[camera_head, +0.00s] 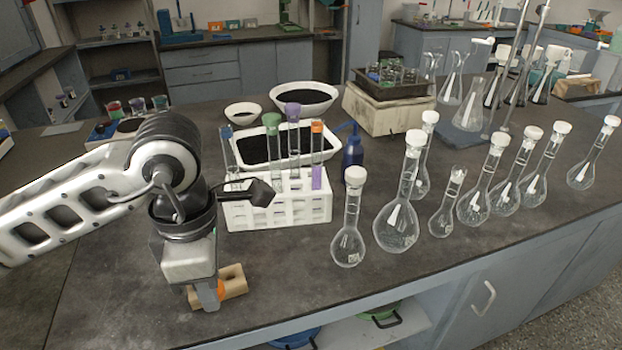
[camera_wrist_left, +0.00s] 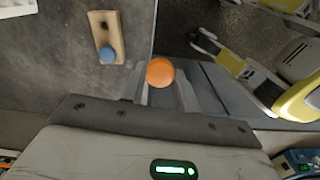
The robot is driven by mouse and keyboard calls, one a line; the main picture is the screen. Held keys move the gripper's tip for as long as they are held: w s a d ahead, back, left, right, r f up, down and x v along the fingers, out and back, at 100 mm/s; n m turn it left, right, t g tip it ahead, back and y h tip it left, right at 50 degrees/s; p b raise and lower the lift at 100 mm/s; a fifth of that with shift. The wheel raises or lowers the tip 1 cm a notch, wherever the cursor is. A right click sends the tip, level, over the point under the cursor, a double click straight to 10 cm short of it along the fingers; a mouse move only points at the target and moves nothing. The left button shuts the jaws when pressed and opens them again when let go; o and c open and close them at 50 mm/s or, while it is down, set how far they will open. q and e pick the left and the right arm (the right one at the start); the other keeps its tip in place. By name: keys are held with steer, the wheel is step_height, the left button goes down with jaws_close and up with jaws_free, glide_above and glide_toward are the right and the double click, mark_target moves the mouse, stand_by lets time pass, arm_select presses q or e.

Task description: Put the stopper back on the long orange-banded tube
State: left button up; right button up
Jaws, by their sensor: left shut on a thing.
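My left gripper (camera_head: 209,294) points down near the front left of the bench. In the left wrist view the gripper (camera_wrist_left: 160,88) is shut on an orange stopper (camera_wrist_left: 160,72). The stopper also shows as an orange patch (camera_head: 220,289) behind a finger in the head view. A wooden block (camera_head: 236,279) lies beside the gripper; in the wrist view it carries a blue stopper (camera_wrist_left: 107,56) and has an empty hole. The orange-banded tube (camera_head: 317,144) stands upright at the right of the white rack (camera_head: 290,211), with no separate cap visible above its band. My right gripper is out of view.
Green-topped (camera_head: 272,124), purple-topped (camera_head: 293,111) and blue-banded (camera_head: 226,132) tubes share the rack. A white-capped flask (camera_head: 348,246) and several others stand to the right. A tray of dark material (camera_head: 245,150) and a blue bottle (camera_head: 353,154) are behind. The front left bench is mostly clear.

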arm_select(q)
steer(key=w+a+f+m, duration=0.2)
steer(key=a+m, duration=0.5)
steer(key=m, duration=1.3)
steer(key=shift+w+f, duration=0.4)
steer(key=shift+f, duration=0.2)
